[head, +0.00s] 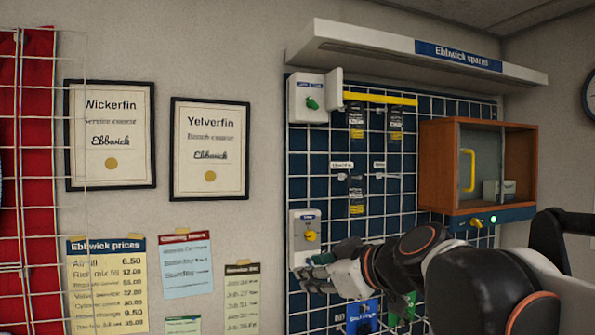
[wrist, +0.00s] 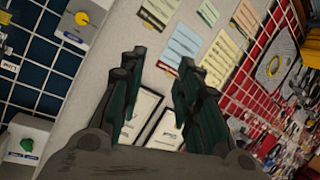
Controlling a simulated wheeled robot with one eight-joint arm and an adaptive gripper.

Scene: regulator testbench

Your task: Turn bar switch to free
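Several small switches show, but their labels are too small to read, so I cannot tell which is the bar switch. A white box with a yellow knob (head: 311,236) hangs at the grid's lower left; a yellow knob (wrist: 82,18) also shows at the wrist view's top left. A white box with a green knob (head: 312,103) hangs above; a green knob (wrist: 27,145) shows at the wrist view's lower left. Another yellow knob (head: 476,223) sits under the cabinet beside a green light. My gripper (head: 312,273) is just below the lower white box, its fingers (wrist: 158,66) apart and empty.
A wooden cabinet (head: 436,165) with a yellow handle juts from the grid at right. A shelf (head: 350,38) overhangs the grid. Blue (head: 362,318) and green boxes sit low, partly behind my arm. Framed certificates (head: 210,148) hang on the wall at left.

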